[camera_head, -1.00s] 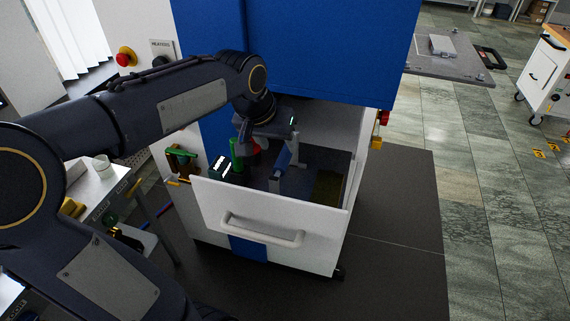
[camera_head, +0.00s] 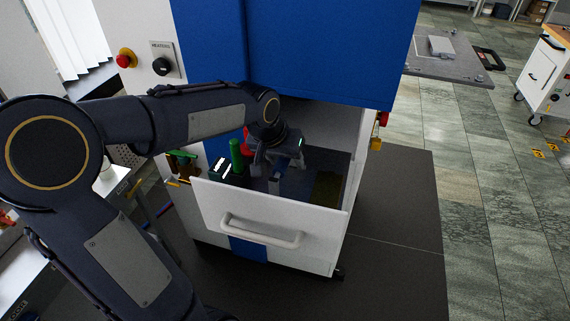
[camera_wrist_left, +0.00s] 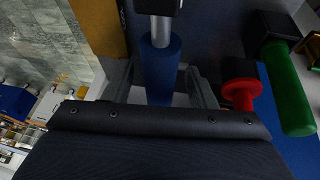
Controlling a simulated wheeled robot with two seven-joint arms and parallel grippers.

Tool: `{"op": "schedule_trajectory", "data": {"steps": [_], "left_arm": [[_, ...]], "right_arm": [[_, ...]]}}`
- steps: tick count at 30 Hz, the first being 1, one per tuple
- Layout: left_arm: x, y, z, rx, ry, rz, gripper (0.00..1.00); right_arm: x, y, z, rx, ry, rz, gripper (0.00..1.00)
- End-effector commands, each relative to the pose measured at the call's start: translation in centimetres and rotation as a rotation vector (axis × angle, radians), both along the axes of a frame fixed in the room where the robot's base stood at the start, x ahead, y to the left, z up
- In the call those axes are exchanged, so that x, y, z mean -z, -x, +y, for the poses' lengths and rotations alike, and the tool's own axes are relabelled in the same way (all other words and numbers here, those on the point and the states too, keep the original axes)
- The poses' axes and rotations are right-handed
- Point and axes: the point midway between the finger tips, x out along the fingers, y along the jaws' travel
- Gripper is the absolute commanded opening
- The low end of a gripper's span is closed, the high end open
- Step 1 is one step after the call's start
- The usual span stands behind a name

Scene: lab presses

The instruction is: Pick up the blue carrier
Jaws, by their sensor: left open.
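The blue carrier (camera_head: 283,163) is inside the open white drawer of the press. In the head view it is mostly hidden by my left gripper (camera_head: 273,170), which is low over it. In the left wrist view the carrier shows as a blue cylinder (camera_wrist_left: 160,72) with a grey metal shaft. The two fingers of my left gripper (camera_wrist_left: 160,88) are open, one on each side of the blue cylinder. I cannot tell whether either finger touches it. My right gripper is in no view.
The white drawer front (camera_head: 268,222) with its handle stands before the carrier. A green cylinder (camera_head: 236,155) and a red knob (camera_wrist_left: 240,89) are close beside the gripper. The blue press housing (camera_head: 310,50) hangs above. A dark box (camera_head: 220,168) sits in the drawer's left side.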

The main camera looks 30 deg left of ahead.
Motion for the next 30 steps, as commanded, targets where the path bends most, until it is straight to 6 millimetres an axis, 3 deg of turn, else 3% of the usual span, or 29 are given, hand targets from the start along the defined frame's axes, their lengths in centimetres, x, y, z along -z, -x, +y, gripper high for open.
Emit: {"op": "schedule_trajectory", "data": {"steps": [15,27,30], "left_arm": [[0.36,0.0,0.0,0.0,0.0,0.0,0.52],[0.37,0.0,0.01,0.0,0.0,0.0,0.0],[0.21,-0.07,0.01,0.0,0.0,-0.004,0.0]], "right_arm": [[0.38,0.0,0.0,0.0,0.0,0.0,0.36],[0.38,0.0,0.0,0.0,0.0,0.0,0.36],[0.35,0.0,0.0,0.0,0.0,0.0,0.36]]}}
